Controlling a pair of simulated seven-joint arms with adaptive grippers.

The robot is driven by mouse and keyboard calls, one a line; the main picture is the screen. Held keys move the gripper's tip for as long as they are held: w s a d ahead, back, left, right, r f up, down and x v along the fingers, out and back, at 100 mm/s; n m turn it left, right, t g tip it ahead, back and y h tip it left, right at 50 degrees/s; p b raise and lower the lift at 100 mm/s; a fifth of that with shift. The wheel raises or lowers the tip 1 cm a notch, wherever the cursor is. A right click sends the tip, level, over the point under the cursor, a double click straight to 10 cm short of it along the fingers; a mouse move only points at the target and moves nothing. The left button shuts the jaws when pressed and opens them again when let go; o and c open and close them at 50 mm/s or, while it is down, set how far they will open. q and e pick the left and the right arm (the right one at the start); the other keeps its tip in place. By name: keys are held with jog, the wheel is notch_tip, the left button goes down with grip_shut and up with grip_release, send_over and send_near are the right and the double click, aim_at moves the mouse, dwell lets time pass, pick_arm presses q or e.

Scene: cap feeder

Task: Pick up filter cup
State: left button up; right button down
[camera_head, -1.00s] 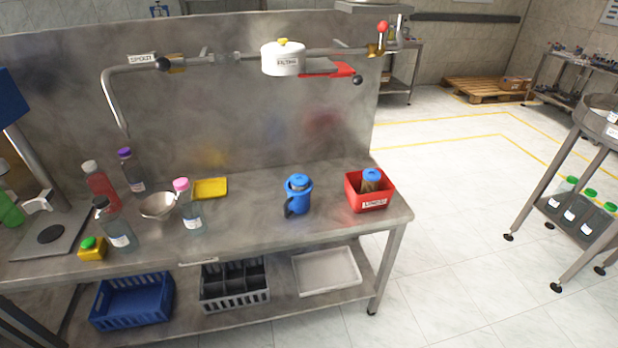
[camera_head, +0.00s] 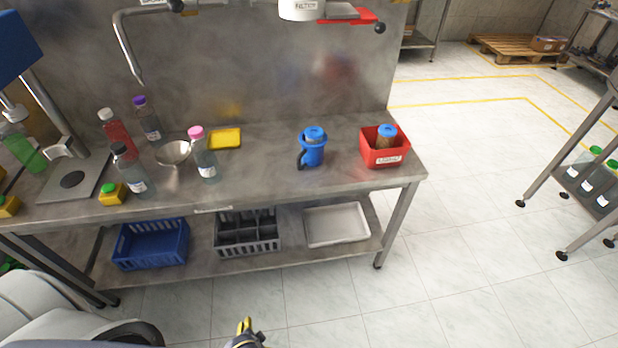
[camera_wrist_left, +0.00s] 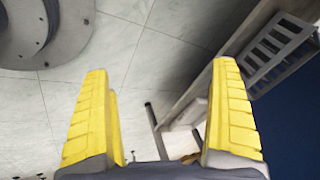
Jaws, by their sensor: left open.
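In the head view a blue cup with a dark handle (camera_head: 312,150) stands upright on the steel bench, right of the middle; it looks like the filter cup. A second blue-topped piece with a brown body (camera_head: 386,135) stands in a labelled red bin (camera_head: 383,161) to its right. A white filter housing (camera_head: 300,9) hangs on the pipe above, cut off by the top edge. My left gripper (camera_head: 246,328) is low in front of the bench, well away from the cup. In the left wrist view its yellow fingers (camera_wrist_left: 162,105) are wide apart with nothing between them. My right gripper is not in view.
Several bottles, a metal bowl (camera_head: 172,153) and a yellow tray (camera_head: 226,139) stand on the bench's left half. A blue crate (camera_head: 150,245), a grey divided crate (camera_head: 247,232) and a white tray (camera_head: 336,225) fill the lower shelf. The bench around the blue cup is clear.

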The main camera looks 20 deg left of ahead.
aim_at(304, 148)
pick_arm(q)
jog(key=w+a+r+m+t+y, duration=0.1)
jog(key=w+a+r+m+t, duration=0.15)
jog(key=w+r, duration=0.8)
jog(key=w+a+r+m+t+y, duration=0.1)
jog(key=w+a+r+t+y, duration=0.2)
jog(key=r, duration=1.4)
jog(key=w+a+r+m+t, duration=0.25)
jog(key=w+r+t, duration=0.4)
jog(key=r, duration=0.75)
jog(key=w+d+r+m+t+h, duration=0.4)
jog(key=w+r+m+t+h, duration=0.15)
jog(key=w+r+m, duration=0.55)
jog(key=w+d+r+m+g+h, duration=0.3)
jog(key=w+d+m+h, duration=0.1)
jog(key=m+h, duration=0.55)
jog(key=w+a+f+m+g+y, duration=0.2)
jog(key=w+a+f+m+g, duration=0.5)
jog(key=m, duration=0.4)
jog(key=shift+n+g, duration=0.25)
jog(key=shift+g, duration=0.1)
jog(key=x, duration=1.2)
jog(key=shift+s+d+f, duration=0.2)
jog(key=shift+s+d, duration=0.2)
jog(key=shift+d, duration=0.05)
jog(key=shift+x, duration=2.55)
